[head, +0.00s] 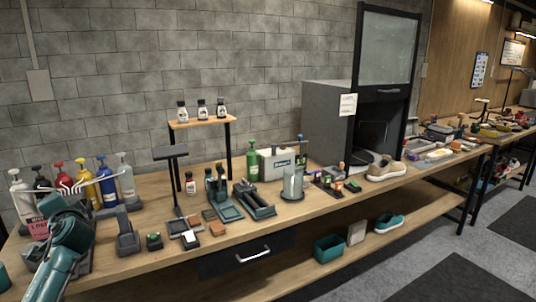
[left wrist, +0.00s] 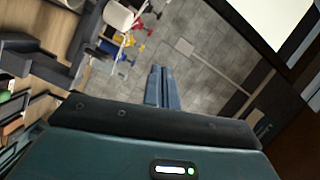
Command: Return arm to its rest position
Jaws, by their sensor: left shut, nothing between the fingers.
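My left arm (head: 62,245), teal and dark grey, rises at the lower left in the head view, in front of the left end of the workbench. Its fingertips are hard to make out there. In the left wrist view my left gripper (left wrist: 158,86) has its two grey-blue fingers together, with nothing between them. It points into open space, with the grey block wall and tilted bench items beyond. My right gripper is in neither view.
The wooden workbench (head: 150,262) holds colored pump bottles, a small shelf (head: 200,122) with three bottles, brushes and trays. A teal shoe (head: 389,222) and teal bin (head: 328,247) are on the lower shelf.

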